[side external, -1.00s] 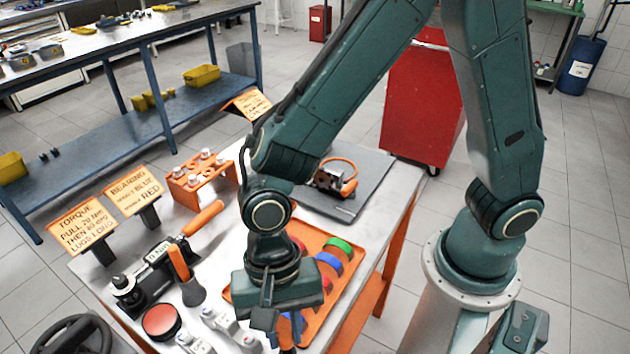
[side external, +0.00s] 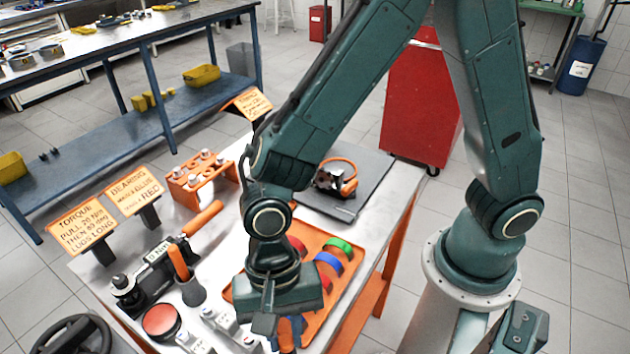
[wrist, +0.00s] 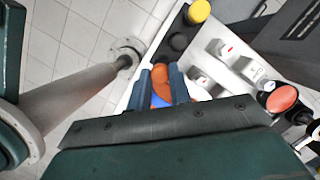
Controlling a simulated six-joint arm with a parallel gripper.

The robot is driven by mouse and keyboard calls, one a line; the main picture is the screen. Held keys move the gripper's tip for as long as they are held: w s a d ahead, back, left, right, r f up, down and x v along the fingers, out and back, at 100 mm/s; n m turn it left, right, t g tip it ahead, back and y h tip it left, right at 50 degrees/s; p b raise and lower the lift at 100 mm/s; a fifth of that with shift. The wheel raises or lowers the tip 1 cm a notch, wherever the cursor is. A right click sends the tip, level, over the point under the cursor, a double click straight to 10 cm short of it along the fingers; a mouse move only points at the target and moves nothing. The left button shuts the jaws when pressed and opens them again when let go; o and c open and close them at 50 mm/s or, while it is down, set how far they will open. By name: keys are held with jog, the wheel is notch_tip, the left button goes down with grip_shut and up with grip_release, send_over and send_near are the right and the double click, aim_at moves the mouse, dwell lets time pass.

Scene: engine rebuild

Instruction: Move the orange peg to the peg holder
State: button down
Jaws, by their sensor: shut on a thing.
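My gripper (wrist: 161,74) is shut on the orange peg (wrist: 160,78), which shows between the two blue fingers in the wrist view. A blue patch shows just below the peg there.
The orange tray (side external: 345,268) with coloured rings lies behind my gripper. An orange rack (side external: 187,192) with white-topped pieces stands farther back. A red button (side external: 161,321), a torque tool (side external: 150,270) and small white switch boxes (side external: 222,320) are to the left.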

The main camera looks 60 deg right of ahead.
jog(key=shift+f, duration=1.25)
dwell(1.2)
jog(key=c, duration=1.5)
grip_release()
jog(key=shift+r, duration=1.45)
jog(key=o, duration=0.5)
jog(key=shift+o, duration=0.2)
jog(key=v, duration=1.4)
